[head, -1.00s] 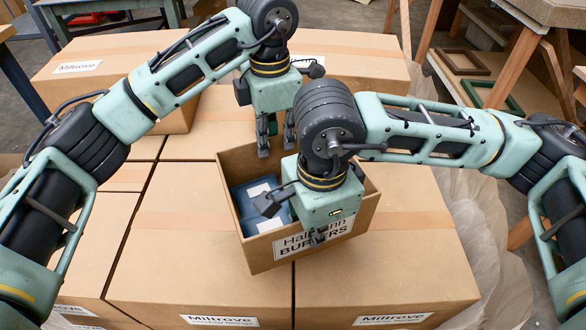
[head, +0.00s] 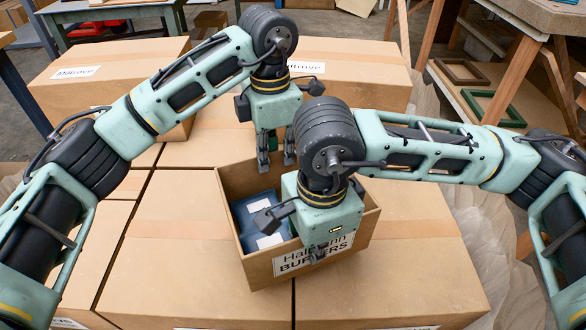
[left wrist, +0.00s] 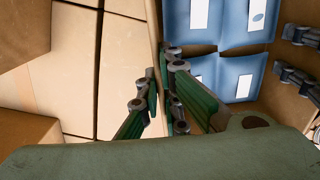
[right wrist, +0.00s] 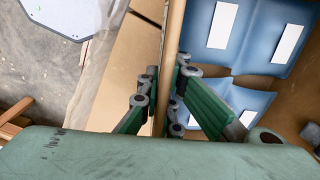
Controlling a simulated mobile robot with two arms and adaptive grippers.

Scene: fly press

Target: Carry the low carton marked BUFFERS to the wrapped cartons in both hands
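The low carton marked BUFFERS (head: 262,272) is open-topped, with blue packs (head: 244,212) inside. In the head view it is over the wrapped cartons (head: 190,235); I cannot tell if it touches them. My left gripper (head: 276,160) is at its far wall, which runs between the fingers (left wrist: 160,95) in the left wrist view. My right gripper (head: 318,252) is at the near, labelled wall, which runs between the fingers (right wrist: 158,95) in the right wrist view. Both grippers look shut on the carton. My right gripper hides part of the inside.
Taller wrapped cartons stand behind, at back left (head: 120,75) and back right (head: 360,75). A wooden bench with frames (head: 490,105) stands at the right. Crumpled clear wrap (head: 500,255) lies along the right edge of the cartons. A table (head: 110,20) is at the far left.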

